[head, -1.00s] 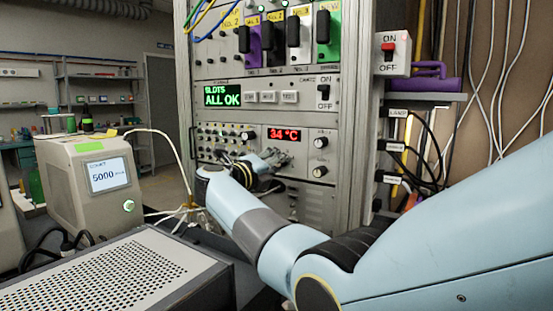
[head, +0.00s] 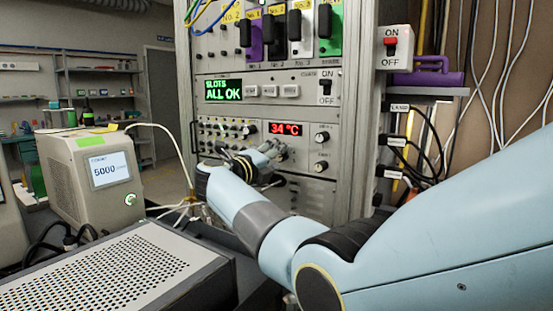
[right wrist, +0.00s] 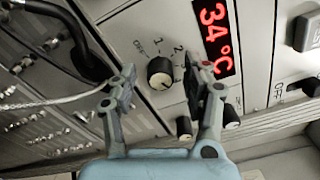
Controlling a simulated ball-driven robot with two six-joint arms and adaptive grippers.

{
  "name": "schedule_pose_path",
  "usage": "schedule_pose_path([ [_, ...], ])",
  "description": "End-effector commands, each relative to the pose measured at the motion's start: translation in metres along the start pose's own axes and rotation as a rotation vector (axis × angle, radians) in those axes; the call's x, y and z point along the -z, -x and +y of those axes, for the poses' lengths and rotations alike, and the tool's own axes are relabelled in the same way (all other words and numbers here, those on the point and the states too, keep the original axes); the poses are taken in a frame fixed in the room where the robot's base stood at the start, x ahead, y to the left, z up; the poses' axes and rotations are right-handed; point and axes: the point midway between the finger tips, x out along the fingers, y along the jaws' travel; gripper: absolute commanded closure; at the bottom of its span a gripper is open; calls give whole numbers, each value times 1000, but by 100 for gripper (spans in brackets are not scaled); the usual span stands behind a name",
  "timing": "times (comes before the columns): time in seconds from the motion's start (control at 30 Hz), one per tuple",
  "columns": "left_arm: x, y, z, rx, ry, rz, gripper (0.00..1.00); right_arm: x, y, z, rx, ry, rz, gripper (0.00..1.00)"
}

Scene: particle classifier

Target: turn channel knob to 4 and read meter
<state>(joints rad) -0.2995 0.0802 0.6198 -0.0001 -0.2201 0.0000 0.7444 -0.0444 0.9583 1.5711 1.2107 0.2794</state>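In the right wrist view, a round black knob with a pale face (right wrist: 160,72) sits on the grey panel. It has printed marks around it, with 1 and 2 legible; its pointer setting is too small to tell. My right gripper (right wrist: 162,85) is open, its fingers apart on either side of the knob in the picture; no contact shows. The red meter (right wrist: 215,38) beside the knob reads 34 °C, and it also shows in the head view (head: 286,129). In the head view my right gripper (head: 268,150) is just below the meter and hides the knob. My left gripper is not in view.
Two other knobs (head: 322,137) (head: 321,166) are right of the meter. Connectors and cables (right wrist: 40,50) crowd one side of the knob. A green SLOTS ALL OK screen (head: 223,89) and a power switch (head: 325,90) are above. A perforated box (head: 100,270) stands at front left.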

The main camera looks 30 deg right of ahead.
Motion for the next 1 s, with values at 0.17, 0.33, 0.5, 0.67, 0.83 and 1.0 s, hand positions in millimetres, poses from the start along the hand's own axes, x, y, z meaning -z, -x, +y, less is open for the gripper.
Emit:
schedule_pose_path([
  [0.17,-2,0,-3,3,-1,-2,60,0,3,1,-1,0,0,51],
  [0.33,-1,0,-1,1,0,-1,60,0,26,2,-4,-1,0,51],
  [0.5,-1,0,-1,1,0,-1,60,0,56,2,-4,0,-1,51],
  [0.67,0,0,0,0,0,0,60,0,73,1,-1,-1,0,51],
  [0.83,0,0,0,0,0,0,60,0,76,1,0,0,0,51],
  [1.0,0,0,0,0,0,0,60,0,75,1,0,0,0,51],
])
